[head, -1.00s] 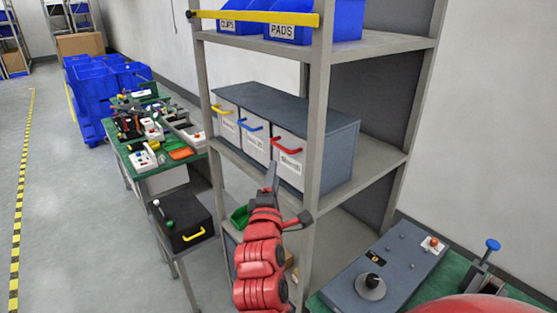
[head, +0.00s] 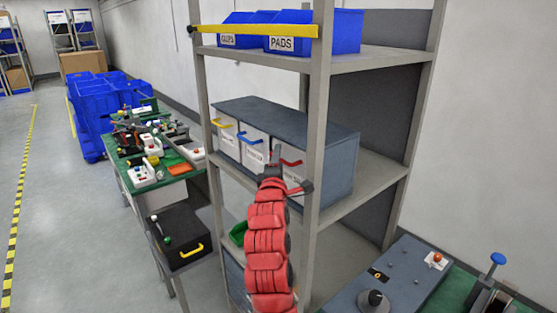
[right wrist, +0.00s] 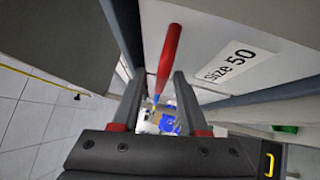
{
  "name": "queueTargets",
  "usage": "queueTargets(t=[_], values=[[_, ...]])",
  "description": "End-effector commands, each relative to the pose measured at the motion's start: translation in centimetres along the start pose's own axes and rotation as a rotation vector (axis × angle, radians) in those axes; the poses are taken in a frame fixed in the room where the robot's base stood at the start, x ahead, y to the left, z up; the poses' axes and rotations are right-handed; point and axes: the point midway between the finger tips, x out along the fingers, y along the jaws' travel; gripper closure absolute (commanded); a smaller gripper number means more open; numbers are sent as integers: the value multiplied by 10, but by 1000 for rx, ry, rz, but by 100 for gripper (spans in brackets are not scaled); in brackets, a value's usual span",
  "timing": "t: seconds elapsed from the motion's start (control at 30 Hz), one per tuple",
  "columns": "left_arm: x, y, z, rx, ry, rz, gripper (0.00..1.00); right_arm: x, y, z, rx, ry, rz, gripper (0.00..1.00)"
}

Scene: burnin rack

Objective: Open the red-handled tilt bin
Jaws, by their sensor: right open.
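The red-handled tilt bin (head: 296,173) is the rightmost of three white-fronted bins in a dark grey unit on the middle shelf. It appears closed. Its red handle (head: 292,162) is partly hidden by my right gripper (head: 287,173), which is open in front of the bin. In the right wrist view the red handle (right wrist: 169,52) lies lengthwise ahead of the open fingers (right wrist: 158,100), beside a "Size 50" label. I cannot tell whether any finger touches it. My left gripper is out of view.
The yellow-handled bin (head: 224,137) and blue-handled bin (head: 252,147) stand to its left. A grey rack post (head: 318,120) rises close to my right gripper. A cluttered green bench (head: 190,165) and a black box (head: 178,238) are at left; a grey control panel (head: 395,275) is at lower right.

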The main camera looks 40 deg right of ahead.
Motion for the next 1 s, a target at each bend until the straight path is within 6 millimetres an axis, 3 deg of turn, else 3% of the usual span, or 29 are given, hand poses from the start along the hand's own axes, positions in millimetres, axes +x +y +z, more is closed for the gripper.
queueTargets(t=[0.1, 0.33, 1.0], values=[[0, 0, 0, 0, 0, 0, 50, 0, 0, 0, 0, 0, 0, 60], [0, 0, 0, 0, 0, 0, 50, 0, 0, 0, -1, 0, -1, 100], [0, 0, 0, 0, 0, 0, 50, 0, -1, 0, -1, 0, -2, 100]])
